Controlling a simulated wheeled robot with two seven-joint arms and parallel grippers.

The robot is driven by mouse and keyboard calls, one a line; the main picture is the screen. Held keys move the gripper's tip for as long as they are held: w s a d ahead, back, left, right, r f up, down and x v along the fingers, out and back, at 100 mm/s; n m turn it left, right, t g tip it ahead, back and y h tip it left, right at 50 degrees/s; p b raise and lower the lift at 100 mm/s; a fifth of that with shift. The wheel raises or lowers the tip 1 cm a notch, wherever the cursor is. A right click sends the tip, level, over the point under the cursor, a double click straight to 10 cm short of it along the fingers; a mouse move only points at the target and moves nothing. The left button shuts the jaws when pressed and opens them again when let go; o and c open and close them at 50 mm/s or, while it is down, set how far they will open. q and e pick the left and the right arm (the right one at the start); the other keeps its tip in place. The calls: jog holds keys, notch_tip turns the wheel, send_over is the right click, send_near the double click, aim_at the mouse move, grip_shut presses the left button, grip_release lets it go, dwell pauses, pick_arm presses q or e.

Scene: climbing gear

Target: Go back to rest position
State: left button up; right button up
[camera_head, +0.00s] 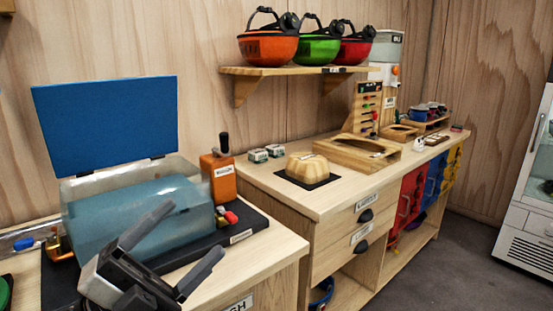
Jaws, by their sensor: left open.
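My left gripper (172,248) is at the lower left, in front of a translucent blue box-shaped machine (140,218) with a raised blue lid (108,120). Its two dark fingers are spread apart with nothing between them. The fingers overlap the front of the machine in the picture; I cannot tell whether they touch it. My right gripper does not show.
An orange box with a black lever (222,178) stands beside the machine. A wooden counter (262,182) to the right bears a pale block (312,167) on a black mat and an empty-looking wooden tray (343,155). Helmets (268,48) sit on a wall shelf. Grey floor (440,262) is clear at the right.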

pick_arm(q)
jog(key=w+a+f+n+t+y, duration=0.1)
jog(key=a+f+n+t+y, duration=0.1)
jog(key=f+n+y, duration=0.65)
jog(key=w+a+f+n+t+y, duration=0.1)
jog(key=a+f+n+t+y, duration=0.1)
jog(key=f+n+y, duration=0.65)
jog(key=s+f+n+g, duration=0.3)
jog(key=s+f, duration=0.3)
jog(key=f, duration=0.4)
jog(key=s+d+f+n+g, duration=0.1)
jog(key=s+f+n+g, duration=0.3)
jog(key=f, duration=0.7)
jog(key=shift+s+d+g, duration=0.15)
jog(key=shift+s+g, duration=0.25)
jog(key=shift+s, duration=0.7)
